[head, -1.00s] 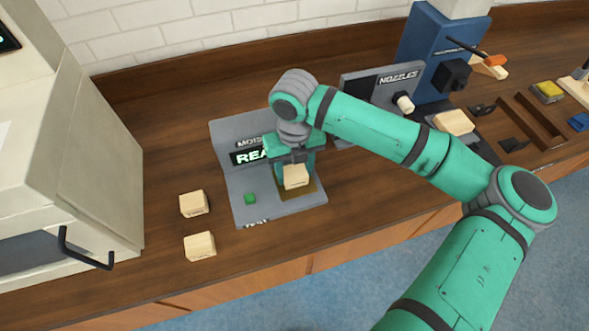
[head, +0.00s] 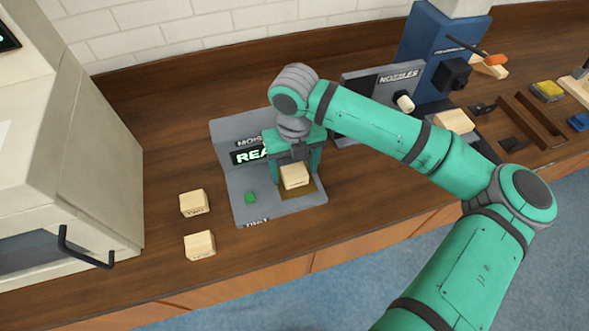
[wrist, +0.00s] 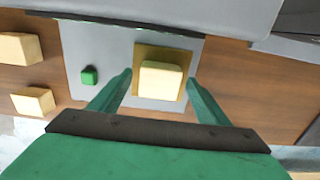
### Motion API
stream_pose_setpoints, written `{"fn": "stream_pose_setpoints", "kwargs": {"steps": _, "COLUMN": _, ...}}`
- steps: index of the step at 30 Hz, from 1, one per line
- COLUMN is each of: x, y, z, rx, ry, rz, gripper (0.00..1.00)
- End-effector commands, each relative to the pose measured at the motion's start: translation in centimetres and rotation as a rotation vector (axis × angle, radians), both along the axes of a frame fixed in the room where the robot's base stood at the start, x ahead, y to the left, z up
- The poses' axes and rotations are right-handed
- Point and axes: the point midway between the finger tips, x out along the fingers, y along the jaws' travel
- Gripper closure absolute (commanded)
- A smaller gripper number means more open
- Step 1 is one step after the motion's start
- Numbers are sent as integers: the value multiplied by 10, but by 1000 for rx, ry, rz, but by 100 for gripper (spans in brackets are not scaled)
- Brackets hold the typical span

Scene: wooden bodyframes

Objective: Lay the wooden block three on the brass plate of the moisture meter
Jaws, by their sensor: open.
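A pale wooden block (head: 294,176) lies on the brass plate (head: 300,192) of the grey moisture meter (head: 235,185). I cannot read its label. In the wrist view the block (wrist: 161,79) sits within the brass plate (wrist: 146,52), with brass showing around it. My gripper (head: 294,163) is over the plate. In the wrist view its two green fingers (wrist: 158,88) are spread, one on each side of the block, with gaps between. The meter's display is partly hidden by my gripper.
Two more blocks lie left of the meter, one marked TWO (head: 194,203) and one nearer the front edge (head: 200,245). A green button (head: 250,198) is on the meter. A cream cabinet (head: 100,180) stands at left, a nozzles panel (head: 365,85) behind right.

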Motion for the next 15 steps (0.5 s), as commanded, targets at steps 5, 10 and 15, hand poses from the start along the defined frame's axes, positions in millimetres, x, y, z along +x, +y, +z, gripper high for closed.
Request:
{"fn": "stream_pose_setpoints", "kwargs": {"steps": 5, "x": 0, "y": 0, "z": 32, "rx": 1, "ry": -3, "rz": 1, "gripper": 30}}
{"fn": "stream_pose_setpoints", "kwargs": {"steps": 10, "x": 0, "y": 0, "z": 63, "rx": 1, "ry": -2, "rz": 0, "gripper": 30}}
{"fn": "stream_pose_setpoints", "kwargs": {"steps": 15, "x": 0, "y": 1, "z": 86, "rx": 1, "ry": -1, "rz": 0, "gripper": 30}}
